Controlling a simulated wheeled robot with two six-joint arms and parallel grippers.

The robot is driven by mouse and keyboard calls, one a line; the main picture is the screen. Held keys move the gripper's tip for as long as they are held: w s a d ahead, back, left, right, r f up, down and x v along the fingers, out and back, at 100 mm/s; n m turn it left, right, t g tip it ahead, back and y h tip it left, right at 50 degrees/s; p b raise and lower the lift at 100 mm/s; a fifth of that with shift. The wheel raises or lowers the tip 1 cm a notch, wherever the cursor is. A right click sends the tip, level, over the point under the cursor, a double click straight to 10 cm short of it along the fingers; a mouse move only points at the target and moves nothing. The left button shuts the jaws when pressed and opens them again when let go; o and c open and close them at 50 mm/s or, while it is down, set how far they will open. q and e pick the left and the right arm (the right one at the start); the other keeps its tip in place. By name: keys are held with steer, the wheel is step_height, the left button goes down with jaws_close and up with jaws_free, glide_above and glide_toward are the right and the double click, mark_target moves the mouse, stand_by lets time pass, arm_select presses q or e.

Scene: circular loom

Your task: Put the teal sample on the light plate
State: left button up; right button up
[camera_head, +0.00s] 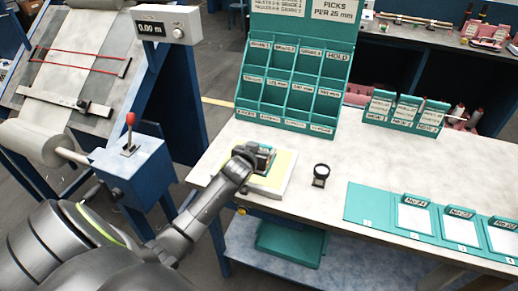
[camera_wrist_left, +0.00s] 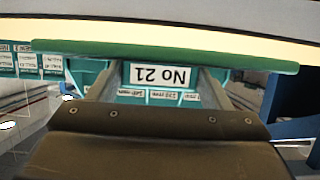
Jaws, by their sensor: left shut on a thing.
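My left gripper (camera_head: 257,159) is shut on the teal sample (camera_head: 266,153), over the light plate (camera_head: 283,180). The plate is a low white block with a pale yellow, glowing top. In the left wrist view the sample's teal edge (camera_wrist_left: 165,55) runs across above my fingers (camera_wrist_left: 160,88), with an upside-down "No 21" label (camera_wrist_left: 160,75) between them. The plate's bright band (camera_wrist_left: 200,30) shows close beyond that edge. I cannot tell whether the sample touches the plate. Most of the sample is hidden by the gripper in the head view. My right gripper is not in view.
A teal pigeonhole rack (camera_head: 295,85) stands behind the plate. A small black magnifier (camera_head: 320,175) stands just right of it. A teal mat (camera_head: 370,205) with several labelled cards lies further right. A blue box with a red-knobbed lever (camera_head: 130,135) is at left.

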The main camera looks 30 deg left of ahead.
arm_select(q)
steer(key=shift+f, duration=0.1)
steer(key=o, duration=1)
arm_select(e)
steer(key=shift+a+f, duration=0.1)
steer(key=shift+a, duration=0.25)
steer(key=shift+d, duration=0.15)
arm_select(q)
steer(key=shift+s+r, duration=0.1)
steer(key=shift+r, duration=0.1)
steer(key=shift+s+r, duration=0.1)
steer(key=shift+s, duration=0.15)
steer(key=b+v, duration=0.1)
steer(key=v, duration=1)
steer(key=shift+s+d, duration=0.1)
steer(key=shift+s, duration=0.05)
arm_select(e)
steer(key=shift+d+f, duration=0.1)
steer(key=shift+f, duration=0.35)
